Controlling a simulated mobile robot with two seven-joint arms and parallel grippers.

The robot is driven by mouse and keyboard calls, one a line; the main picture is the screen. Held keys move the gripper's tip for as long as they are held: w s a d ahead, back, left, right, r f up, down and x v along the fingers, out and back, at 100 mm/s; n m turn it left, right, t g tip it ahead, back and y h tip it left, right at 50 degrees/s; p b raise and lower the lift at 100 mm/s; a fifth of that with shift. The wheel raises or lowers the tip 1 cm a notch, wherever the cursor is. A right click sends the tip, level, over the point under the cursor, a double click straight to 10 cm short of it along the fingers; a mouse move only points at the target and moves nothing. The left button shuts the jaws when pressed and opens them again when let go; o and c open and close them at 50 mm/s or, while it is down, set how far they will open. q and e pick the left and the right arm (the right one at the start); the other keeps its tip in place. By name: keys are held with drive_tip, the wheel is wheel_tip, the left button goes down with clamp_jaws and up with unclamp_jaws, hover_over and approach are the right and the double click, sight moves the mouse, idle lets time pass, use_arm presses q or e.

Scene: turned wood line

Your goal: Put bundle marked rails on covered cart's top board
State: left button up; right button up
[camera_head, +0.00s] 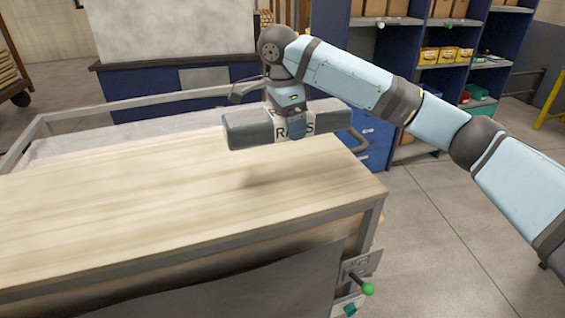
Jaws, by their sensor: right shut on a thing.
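The bundle marked rails (245,131) is a long grey-green wrapped block with a white label band, partly hidden by my right gripper. My right gripper (290,110) points down and is shut on the middle of the bundle. The bundle hangs roughly level near the far edge of the covered cart's top board (150,210); a faint dark patch on the board lies in front of it. The exact gap to the board cannot be told. The board is pale wood and bare. A dark grey cover (240,285) hangs at the cart's front. My left gripper is not in view.
Behind the board stands a grey-railed cart (150,98) with a pale covered bed (120,140). A green-knobbed lever (367,289) sticks out at the covered cart's right front corner. Blue shelves (395,50) stand behind. The floor at the right is clear.

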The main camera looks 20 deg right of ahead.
hover_over(290, 170)
drive_tip(key=f, duration=0.5)
drive_tip(key=shift+s+a+f, duration=0.1)
drive_tip(key=shift+a+f, duration=0.05)
drive_tip(key=shift+a, duration=0.1)
drive_tip(key=shift+f, duration=0.85)
wheel_tip(290, 170, down, 4)
drive_tip(key=shift+r+p, duration=0.15)
drive_tip(key=shift+p, duration=0.2)
drive_tip(key=o, duration=1.1)
drive_tip(key=r, duration=0.4)
drive_tip(key=a+r, duration=0.1)
drive_tip(key=r, duration=0.3)
drive_tip(key=a+r, duration=0.1)
drive_tip(key=r, duration=0.3)
drive_tip(key=shift+s, duration=0.1)
drive_tip(key=shift+f, duration=0.15)
